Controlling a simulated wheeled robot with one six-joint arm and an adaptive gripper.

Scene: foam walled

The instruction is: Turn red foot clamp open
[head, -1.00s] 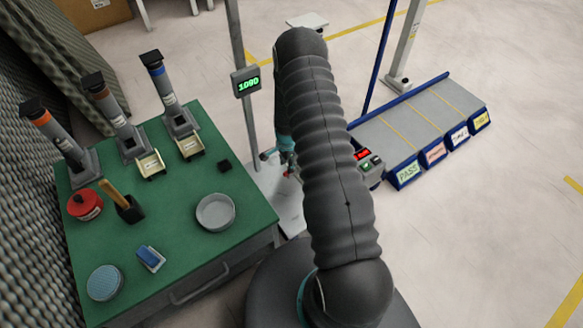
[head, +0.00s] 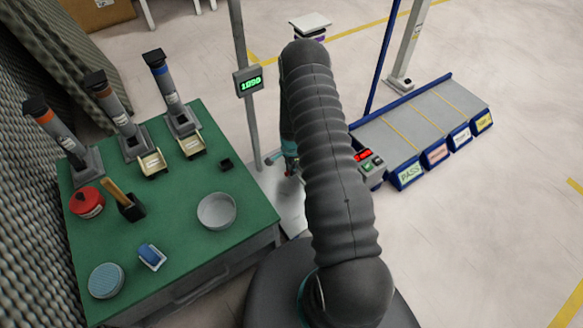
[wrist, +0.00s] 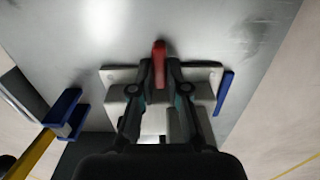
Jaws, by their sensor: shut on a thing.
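The red foot clamp (wrist: 159,50) shows in the wrist view as a red lever standing between my fingertips, over a pale base block on a grey metal plate. My gripper (wrist: 159,82) is shut on this red lever; its fingers hide the lower part of it. In the head view my gripper (head: 291,165) is mostly hidden behind my dark arm, low over the pale plate (head: 293,212), with a small bit of red near it. How far the lever is turned cannot be told.
A green table (head: 185,235) with dispensers, a red tin (head: 87,203) and a grey bowl (head: 217,211) stands left. A post carries a green display (head: 248,81). A blue-edged ramp (head: 430,120) lies right. In the wrist view a blue bracket (wrist: 65,112) sits left of the clamp.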

